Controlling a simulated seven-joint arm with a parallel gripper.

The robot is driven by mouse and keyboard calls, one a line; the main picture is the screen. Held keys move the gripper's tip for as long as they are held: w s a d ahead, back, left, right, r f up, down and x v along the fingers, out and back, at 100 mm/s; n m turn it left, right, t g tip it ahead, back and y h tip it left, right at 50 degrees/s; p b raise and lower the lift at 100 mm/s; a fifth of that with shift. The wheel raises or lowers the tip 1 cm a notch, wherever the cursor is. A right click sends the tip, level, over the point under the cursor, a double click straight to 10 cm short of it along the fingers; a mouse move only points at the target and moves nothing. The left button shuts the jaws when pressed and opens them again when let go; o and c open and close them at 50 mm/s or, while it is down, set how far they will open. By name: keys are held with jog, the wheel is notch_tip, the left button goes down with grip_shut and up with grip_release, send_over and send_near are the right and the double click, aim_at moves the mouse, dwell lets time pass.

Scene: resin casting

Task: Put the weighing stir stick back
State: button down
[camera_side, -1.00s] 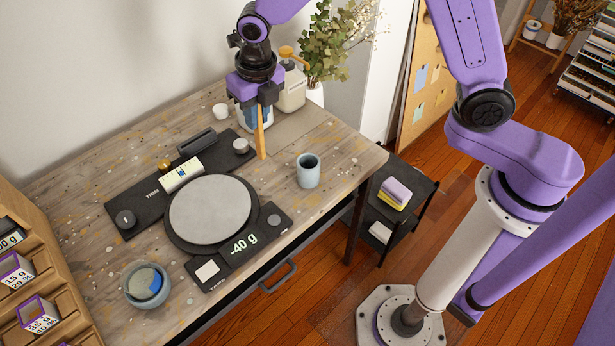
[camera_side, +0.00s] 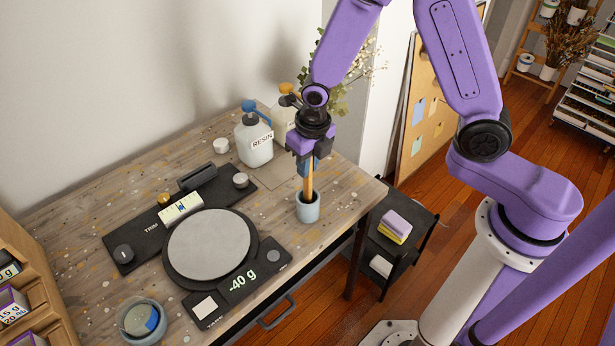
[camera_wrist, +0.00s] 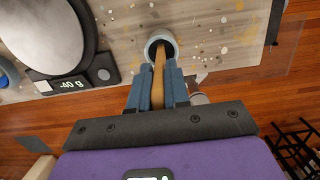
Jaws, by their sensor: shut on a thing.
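The stir stick (camera_side: 309,184) is a thin tan wooden stick, held upright in my gripper (camera_side: 308,166). In the wrist view my gripper (camera_wrist: 158,88) has its blue fingers closed on the stick (camera_wrist: 159,64). The light blue cup (camera_side: 308,210) stands near the right edge of the bench, directly below my gripper. The stick's lower end is at the cup's mouth and appears to be inside it; how deep is hidden. In the wrist view the cup (camera_wrist: 151,40) lies just beyond the fingertips.
The scale (camera_side: 210,246) reads -40 g, with an empty round plate. A resin bottle (camera_side: 254,144) and an orange-capped bottle (camera_side: 283,118) stand behind my gripper. A bowl (camera_side: 142,322) is at front left. A black cart (camera_side: 404,235) stands beyond the bench's right edge.

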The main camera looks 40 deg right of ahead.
aim_at(307, 201)
jog(key=shift+f, duration=2.1)
jog(key=c, duration=1.1)
grip_release()
notch_tip(307, 201, up, 12)
jog(key=s, duration=0.1)
jog(key=shift+s, duration=0.25)
jog(key=s+d+r+m, duration=0.2)
jog(key=s+m, duration=0.5)
jog(key=s+d+r+m, duration=0.2)
jog(key=s+d+m, duration=0.1)
jog(key=s+m, duration=0.5)
jog(key=s+d+r+m+g, duration=0.1)
jog(key=s+d+r+m, duration=0.1)
jog(key=s+m, duration=0.6)
jog(key=shift+s+d+r, duration=0.2)
jog(key=shift+d+r, duration=0.05)
jog(key=shift+d, duration=0.1)
